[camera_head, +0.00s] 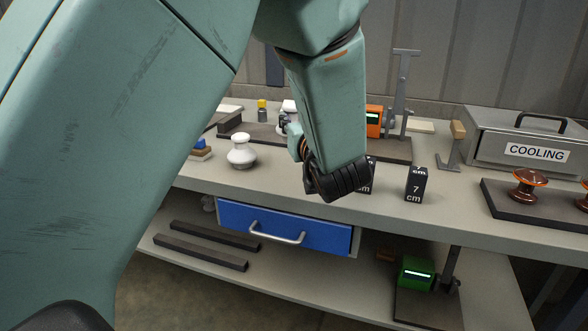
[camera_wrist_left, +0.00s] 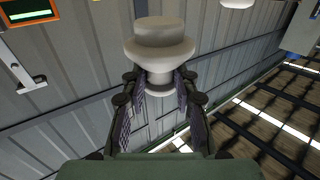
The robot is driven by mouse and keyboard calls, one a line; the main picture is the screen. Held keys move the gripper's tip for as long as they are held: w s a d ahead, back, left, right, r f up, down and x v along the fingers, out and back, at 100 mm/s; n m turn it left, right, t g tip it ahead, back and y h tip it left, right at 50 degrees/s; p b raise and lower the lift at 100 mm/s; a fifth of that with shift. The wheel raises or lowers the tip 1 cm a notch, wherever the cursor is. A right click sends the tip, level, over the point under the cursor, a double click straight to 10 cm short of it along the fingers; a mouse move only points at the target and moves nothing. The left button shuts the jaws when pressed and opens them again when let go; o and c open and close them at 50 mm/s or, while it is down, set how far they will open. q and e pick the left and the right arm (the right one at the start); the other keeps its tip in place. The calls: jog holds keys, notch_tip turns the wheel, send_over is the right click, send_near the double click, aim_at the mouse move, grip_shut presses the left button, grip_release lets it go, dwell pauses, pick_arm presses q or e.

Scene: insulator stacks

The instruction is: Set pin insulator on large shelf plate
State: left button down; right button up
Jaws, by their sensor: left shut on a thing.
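My left gripper (camera_wrist_left: 160,88) is shut on a white pin insulator (camera_wrist_left: 160,45), held at its narrower neck between the two fingers. In the head view my left arm comes in from the left and hides most of the gripper (camera_head: 286,124). A bit of white shows above it behind the wrist. Another white insulator (camera_head: 241,152) stands upright on the bench, left of the gripper. Dark plates lie on the lower shelf (camera_head: 195,263), one under a green device (camera_head: 416,274). I cannot tell which is the large shelf plate. My right gripper is not in view.
A blue drawer (camera_head: 285,229) hangs under the bench top. Black number blocks (camera_head: 416,184) stand near its front edge. An orange device (camera_head: 374,121) stands behind my wrist. Brown insulators (camera_head: 527,185) on a dark plate and a grey COOLING box (camera_head: 530,140) are at right.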

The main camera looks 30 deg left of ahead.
pick_arm(q)
notch_tip(320, 180, down, 4)
jog(key=shift+d+f+b, duration=0.1)
jog(key=shift+d+b, duration=0.05)
jog(key=shift+b, duration=0.65)
notch_tip(320, 180, down, 4)
jog(key=shift+w+f+b, duration=0.1)
jog(key=shift+f+b, duration=0.15)
jog(key=shift+b, duration=0.35)
jog(key=c, duration=1.4)
grip_release()
jog(key=o, duration=0.4)
jog(key=shift+f, duration=0.1)
